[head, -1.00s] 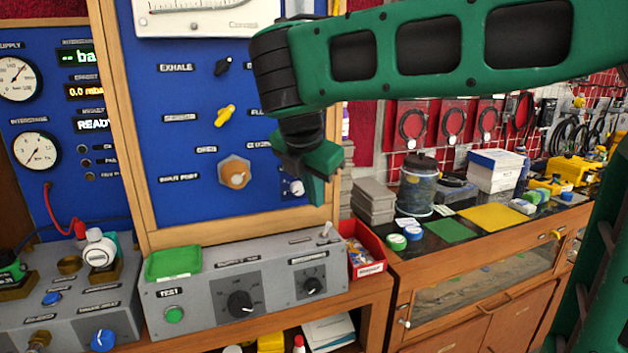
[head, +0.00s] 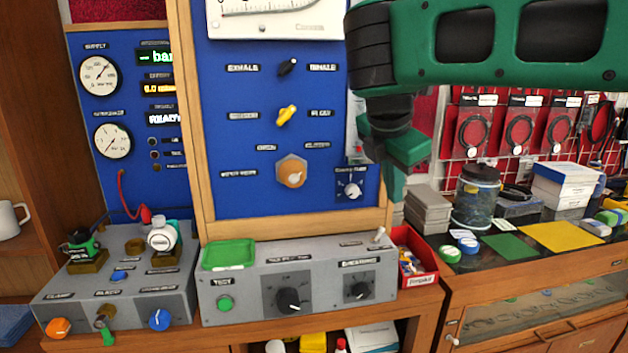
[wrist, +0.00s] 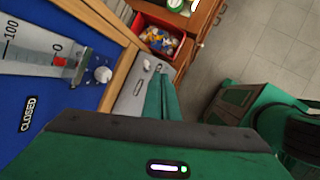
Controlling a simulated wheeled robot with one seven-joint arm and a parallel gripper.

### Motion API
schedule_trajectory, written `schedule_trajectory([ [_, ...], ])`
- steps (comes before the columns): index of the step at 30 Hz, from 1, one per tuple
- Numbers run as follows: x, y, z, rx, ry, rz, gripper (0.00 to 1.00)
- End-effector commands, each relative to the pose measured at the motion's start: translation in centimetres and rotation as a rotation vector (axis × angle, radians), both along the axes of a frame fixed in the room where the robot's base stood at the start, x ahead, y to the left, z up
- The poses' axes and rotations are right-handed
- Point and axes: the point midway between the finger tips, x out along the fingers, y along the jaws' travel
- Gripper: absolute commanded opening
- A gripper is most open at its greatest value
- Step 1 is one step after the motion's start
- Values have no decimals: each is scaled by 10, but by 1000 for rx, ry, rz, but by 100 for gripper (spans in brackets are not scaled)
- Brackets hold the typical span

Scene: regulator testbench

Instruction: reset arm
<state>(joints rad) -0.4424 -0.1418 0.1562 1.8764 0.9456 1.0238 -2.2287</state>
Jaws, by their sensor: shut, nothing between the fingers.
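My gripper (head: 396,183) hangs from my green arm at the right of the blue test panel (head: 240,155) in the head view. Its fingers point down and are together with nothing between them. In the wrist view my gripper (wrist: 162,92) shows its green fingers in front of the grey control box's end. In the head view the panel carries a black exhale/inhale knob (head: 288,67), a yellow lever (head: 287,115), an orange knob (head: 291,171) and a small dial (head: 351,188). The fingers appear apart from these controls.
A grey control box (head: 240,297) with a green tray (head: 229,254) stands below the panel. A red bin (head: 418,262) of small parts sits at its right. A jar (head: 477,196), boxes and mats cover the right bench. Tiled floor (wrist: 255,45) shows in the wrist view.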

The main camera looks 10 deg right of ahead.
Motion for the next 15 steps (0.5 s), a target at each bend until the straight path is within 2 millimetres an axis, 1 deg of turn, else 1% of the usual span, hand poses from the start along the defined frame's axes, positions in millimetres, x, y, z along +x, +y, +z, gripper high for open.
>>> schedule_trajectory([
  [1,-5,-21,-7,27,-8,-97,0],
  [3,-14,-48,-19,75,-24,-247,0],
  [5,-23,-70,-30,117,-36,-380,0],
  [6,-30,-83,-37,144,-45,-467,0],
  [9,-51,-115,-56,210,-67,-689,0],
  [11,-65,-132,-68,250,-80,-825,0],
  [12,-75,-142,-76,275,-88,-915,0],
  [14,-91,-156,-88,312,-101,-1053,0],
  [15,-102,-165,-96,337,-109,-1146,0],
])
